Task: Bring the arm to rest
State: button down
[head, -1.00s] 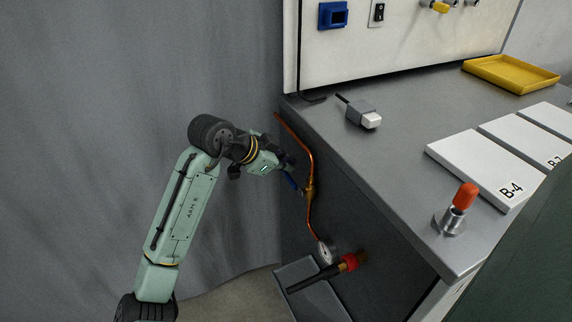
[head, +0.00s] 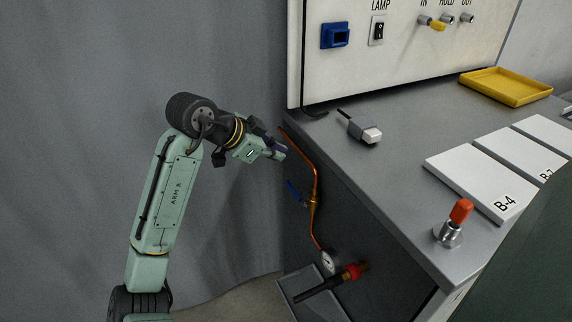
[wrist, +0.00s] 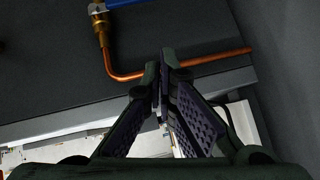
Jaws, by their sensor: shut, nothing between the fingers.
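My pale green arm stands at the left of the head view, in front of the grey curtain. My gripper (head: 279,151) is at its end, beside the left side of the grey bench and close to the top of the copper pipe (head: 314,178). In the wrist view my gripper (wrist: 163,82) shows its dark fingers together, with nothing between them. The copper pipe also shows in the wrist view (wrist: 123,76), beyond the fingertips. I cannot tell whether the fingers touch it.
A blue valve handle (head: 294,191), a gauge (head: 329,262) and a red-collared black torch (head: 340,279) are on the bench side. On the bench top (head: 385,165) are a grey connector (head: 364,131), white plates, a yellow tray (head: 506,87) and an orange-topped post (head: 460,212).

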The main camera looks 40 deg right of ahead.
jog(key=shift+w+b+v, duration=0.15)
jog(key=shift+w+v, duration=0.05)
jog(key=shift+v, duration=0.95)
jog(key=shift+w+b+v, duration=0.15)
jog(key=shift+v, duration=0.95)
jog(key=shift+d+r, duration=0.1)
